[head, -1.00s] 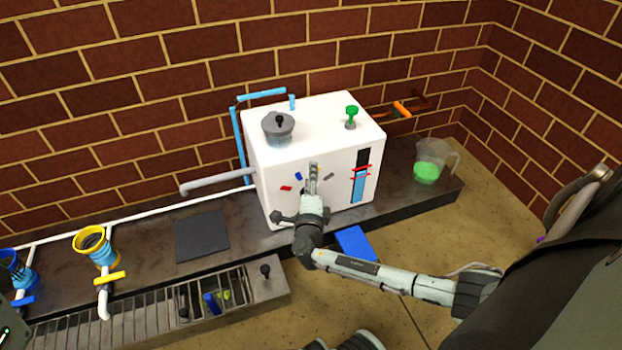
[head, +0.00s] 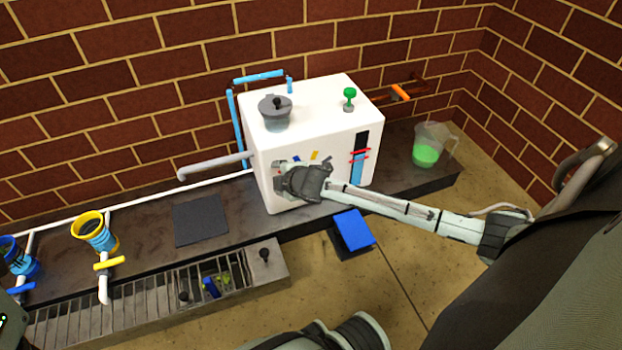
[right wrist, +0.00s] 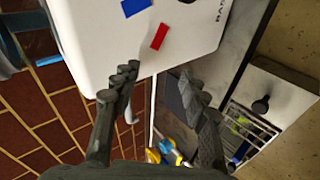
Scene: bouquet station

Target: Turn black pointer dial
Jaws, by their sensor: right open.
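The white box machine (head: 335,122) has coloured marks on its front: a blue mark (head: 296,159) and a yellow mark (head: 315,155) show above my right gripper (head: 281,170). The black pointer dial is not visible; my gripper and wrist cover part of the front in the head view. In the right wrist view, the open gripper (right wrist: 158,82) has nothing between its fingers. A red mark (right wrist: 159,36) and a blue mark (right wrist: 135,6) lie on the white face beyond the fingertips. My left gripper is not in view.
A pot with a lid (head: 276,112) and a green knob (head: 349,97) are on the machine's top. A jug of green liquid (head: 427,150) stands at right. A blue pedal (head: 352,229) is below. A black knob (head: 264,255) stands by the drain rack.

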